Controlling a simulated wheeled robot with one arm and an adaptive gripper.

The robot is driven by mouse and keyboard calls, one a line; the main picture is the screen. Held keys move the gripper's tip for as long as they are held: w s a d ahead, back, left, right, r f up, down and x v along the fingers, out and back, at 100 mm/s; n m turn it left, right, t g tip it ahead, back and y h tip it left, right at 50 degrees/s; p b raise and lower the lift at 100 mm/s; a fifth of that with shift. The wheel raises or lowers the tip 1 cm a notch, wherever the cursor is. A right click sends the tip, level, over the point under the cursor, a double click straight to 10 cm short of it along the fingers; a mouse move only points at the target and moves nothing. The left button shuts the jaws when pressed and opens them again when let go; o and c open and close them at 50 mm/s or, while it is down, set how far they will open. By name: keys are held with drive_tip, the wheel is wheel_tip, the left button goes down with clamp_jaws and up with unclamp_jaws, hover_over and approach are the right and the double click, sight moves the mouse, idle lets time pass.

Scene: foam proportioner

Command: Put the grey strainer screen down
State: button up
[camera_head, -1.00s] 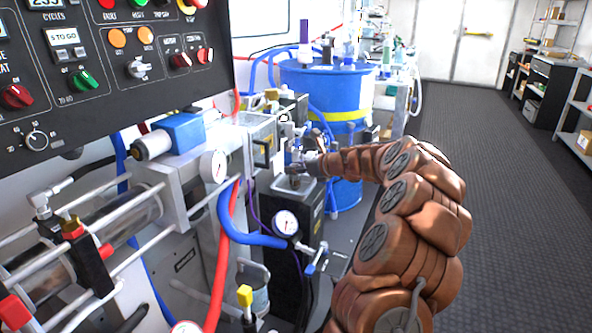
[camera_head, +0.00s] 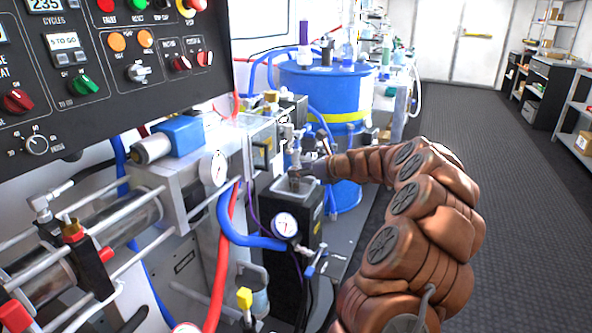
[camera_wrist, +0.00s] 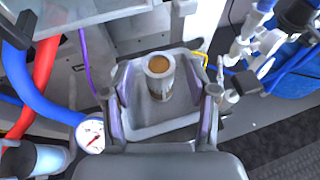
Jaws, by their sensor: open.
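The grey strainer screen (camera_wrist: 158,88) is a short upright cylinder with an orange-brown inside at its top. In the wrist view it stands in a shallow grey tray (camera_wrist: 150,132), and its base looks in contact with the tray floor. My gripper (camera_wrist: 168,84) is open, with one finger on each side of the strainer and a visible gap on both sides. In the head view my gripper (camera_head: 313,172) is small and partly hidden, just above the tray (camera_head: 280,187) on top of a black cabinet. The strainer is hard to make out there.
A pressure gauge (camera_head: 285,224) and blue hose sit at the cabinet's front left. A blue drum (camera_head: 325,85) stands behind. Pipes and fittings (camera_wrist: 262,50) are close on the right in the wrist view. The floor (camera_head: 480,190) to the right is clear.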

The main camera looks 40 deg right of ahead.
drive_tip(key=p+v, duration=0.2)
drive_tip(key=v, duration=0.8)
drive_tip(key=a+n+g+y, duration=0.3)
drive_tip(key=a+n, duration=0.4)
drive_tip(key=a, duration=1)
drive_tip(key=s+a+f+n+g, duration=0.25)
drive_tip(key=s+a+n, duration=0.25)
drive_tip(key=a, duration=0.4)
drive_tip(key=s+a+f+n+g, duration=0.1)
drive_tip(key=s+a+n+g, duration=0.25)
drive_tip(key=a+n, duration=0.35)
drive_tip(key=s+a+f+n+g+h, duration=0.15)
drive_tip(key=s+a+n, duration=0.25)
drive_tip(key=s, duration=0.4)
drive_tip(key=s+a+f+n+g+h, duration=0.1)
drive_tip(key=s+a+f+n+g, duration=0.2)
drive_tip(key=s, duration=0.4)
drive_tip(key=s+d+f+n+g+h, duration=0.1)
drive_tip(key=s+d+n+h, duration=0.1)
drive_tip(key=s, duration=0.5)
drive_tip(key=s+d+f+n+g+h, duration=0.1)
drive_tip(key=s+d+n+h, duration=0.1)
drive_tip(key=s+n, duration=0.3)
drive_tip(key=shift+s+d+f, duration=0.15)
drive_tip(key=shift+s+f, duration=0.25)
drive_tip(key=shift+s, duration=0.6)
